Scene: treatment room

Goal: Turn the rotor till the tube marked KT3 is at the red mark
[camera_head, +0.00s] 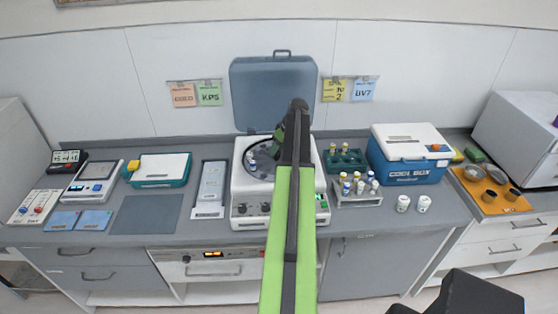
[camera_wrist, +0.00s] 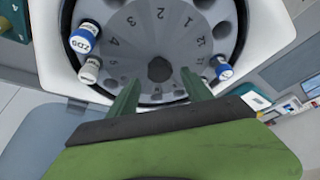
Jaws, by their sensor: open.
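The white centrifuge (camera_head: 242,188) stands mid-counter with its grey lid (camera_head: 273,92) raised. Its grey rotor (camera_head: 265,152) is partly hidden by my arm. In the wrist view the rotor (camera_wrist: 160,35) shows numbered positions around a dark hub. A blue-capped tube (camera_wrist: 84,37) reading about ZD5 sits at the left rim, with a white-capped tube (camera_wrist: 90,69) near it. Another blue-capped tube (camera_wrist: 222,70) sits at the right. I cannot read KT3 on any tube, nor make out the red mark. My gripper (camera_wrist: 160,88) is open over the rotor, its fingers apart and empty.
Right of the centrifuge stand a tube rack (camera_head: 357,197), a green rack (camera_head: 345,160) and a blue cool box (camera_head: 408,153). Left are a grey tray-like device (camera_head: 211,187) and a teal-edged box (camera_head: 160,169). A dark mat (camera_head: 146,215) lies bare on the counter.

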